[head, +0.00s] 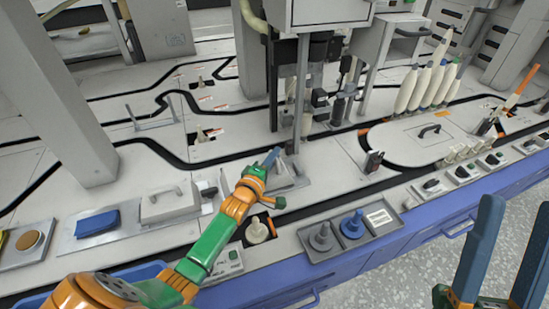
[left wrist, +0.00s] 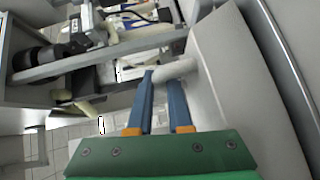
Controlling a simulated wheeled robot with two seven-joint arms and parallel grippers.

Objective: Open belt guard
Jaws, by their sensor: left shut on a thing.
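The belt guard (head: 292,182) is a pale grey cover at the front of the machine bed, partly hidden by my left arm. My left gripper (head: 270,158) reaches over it. In the left wrist view, its blue fingers (left wrist: 162,82) are closed around the light grey handle (left wrist: 180,68) beside the guard's large grey panel (left wrist: 215,65). How far the guard is tilted is hard to tell. My right gripper (head: 517,208) is at the lower right, its two blue fingers wide apart and empty, away from the machine.
A grey post (head: 301,95) stands right behind the guard. A second grey cover with a handle (head: 168,205) and a blue pad (head: 97,223) lie to the left. A tray (head: 376,242) with bobbins is to the right. White spindles (head: 428,85) stand at the back right.

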